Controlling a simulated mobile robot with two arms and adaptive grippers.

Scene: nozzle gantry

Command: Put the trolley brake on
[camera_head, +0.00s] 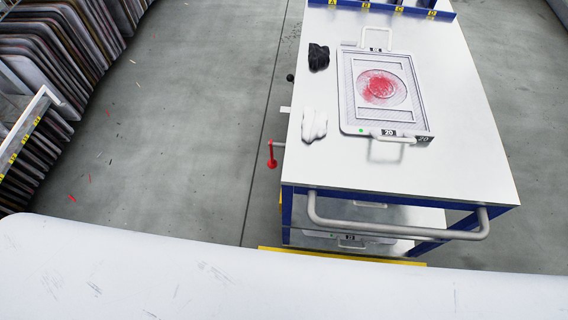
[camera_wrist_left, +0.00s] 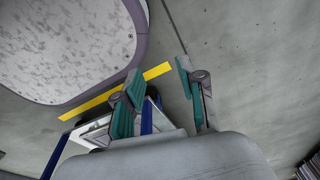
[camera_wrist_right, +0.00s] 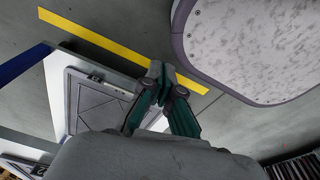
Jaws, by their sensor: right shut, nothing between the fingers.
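The trolley (camera_head: 440,160) has a white top on a blue frame, with a grey push handle (camera_head: 400,230) at its near end. A red lever with a ball end (camera_head: 271,160), which looks like the brake, hangs at the trolley's left side near the front corner. My grippers do not show in the head view. In the left wrist view my left gripper (camera_wrist_left: 158,78) is open and empty, with part of the trolley's blue frame behind it. In the right wrist view my right gripper (camera_wrist_right: 160,77) is shut and empty above the trolley's lower part. The lever cannot be made out in either wrist view.
A framed plate (camera_head: 352,110) with red powder, a black glove (camera_head: 318,57) and a white glove (camera_head: 314,125) lie on the trolley top. A yellow strip (camera_head: 340,256) runs along the trolley's near end. A rack of plates (camera_head: 45,50) stands left.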

